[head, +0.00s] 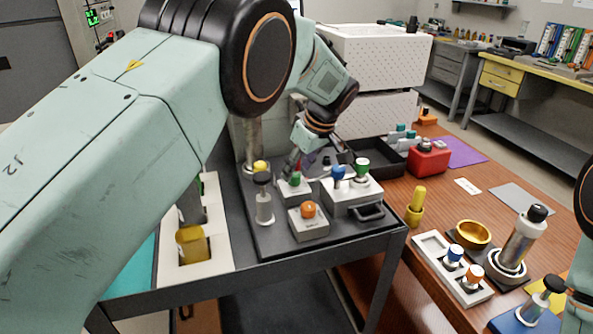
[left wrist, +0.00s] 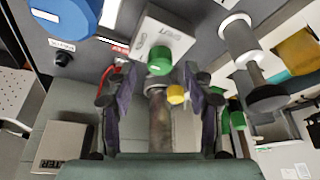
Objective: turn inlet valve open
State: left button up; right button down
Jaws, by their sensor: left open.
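My left gripper (head: 293,162) reaches down over the dark cart top, just above a small grey box with a green knob (head: 295,178). In the left wrist view the open fingers (left wrist: 157,76) stand apart on either side, with the green knob (left wrist: 160,61) just beyond them and a smaller yellow knob (left wrist: 176,94) between them. No contact with the green knob shows. To the right, a larger grey box carries a blue knob (head: 338,173) and another green knob (head: 362,167). I cannot read which knob is the inlet valve. My right gripper is out of view.
A box with an orange knob (head: 308,209) and an upright black-topped cylinder (head: 263,203) stand close in front. The wooden table (head: 390,260) on the right holds a red container (head: 429,160) and a gold bowl (head: 473,233). A white perforated box (head: 378,55) stands behind.

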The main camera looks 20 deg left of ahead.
pick_arm(q)
jog(key=v, duration=1)
jog(key=shift+w+f, duration=0.1)
